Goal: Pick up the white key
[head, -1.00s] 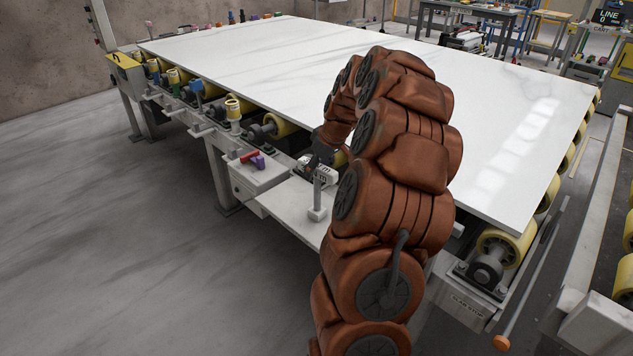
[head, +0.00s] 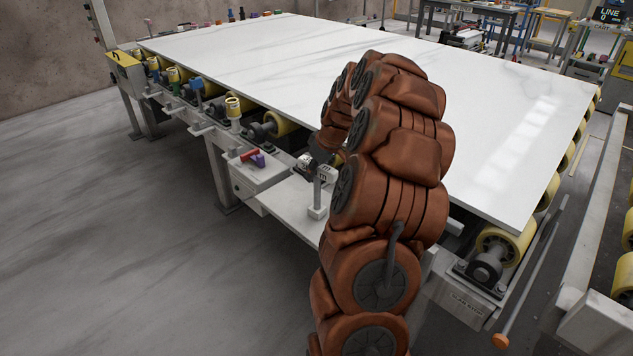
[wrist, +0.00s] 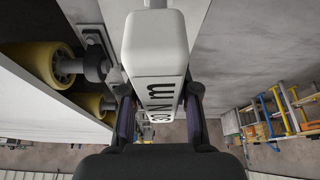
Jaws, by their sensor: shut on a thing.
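The white key (wrist: 155,45) is a blocky white piece with dark lettering on it. It fills the upper middle of the wrist view, between the two dark fingers of my gripper (wrist: 158,112), which is shut on it. In the head view the white key (head: 324,173) is a small white shape at the slab's near edge, just above the grey ledge, and my gripper (head: 318,160) is partly hidden by my arm. I cannot tell how far it is above the ledge.
A grey post (head: 317,195) stands on the ledge just below the key. A red and purple item (head: 253,157) lies on a grey box to the left. The large white slab (head: 300,75) rests on yellow rollers (head: 280,124). The floor at left is clear.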

